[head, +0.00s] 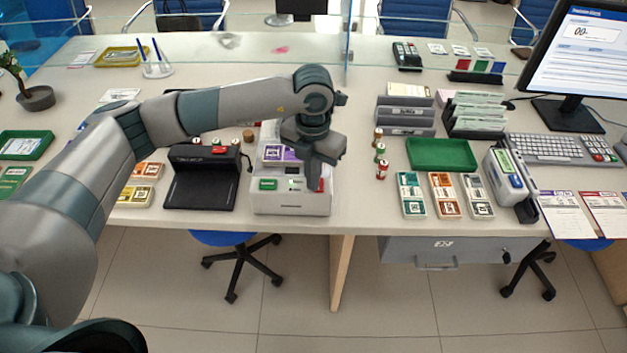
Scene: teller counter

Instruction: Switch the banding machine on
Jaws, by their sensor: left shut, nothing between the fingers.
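The banding machine, a white box (291,202), stands at the front edge of the counter, left of centre. Its front shows a green patch (268,184) and a small light panel beside it. A purple-and-white bundle (276,153) lies on its top. My left gripper (316,184) points down over the machine's right side, with its fingers shut and empty. It hides the machine's upper right part, and I cannot tell whether the fingertips touch it. My right gripper is not in view.
A black device (200,191) stands close left of the machine. Small coin rolls (381,169) stand to its right. A green tray (442,154) and banknote bundles (445,195) lie farther right. A glass screen (349,40) rises behind. The counter between machine and coin rolls is clear.

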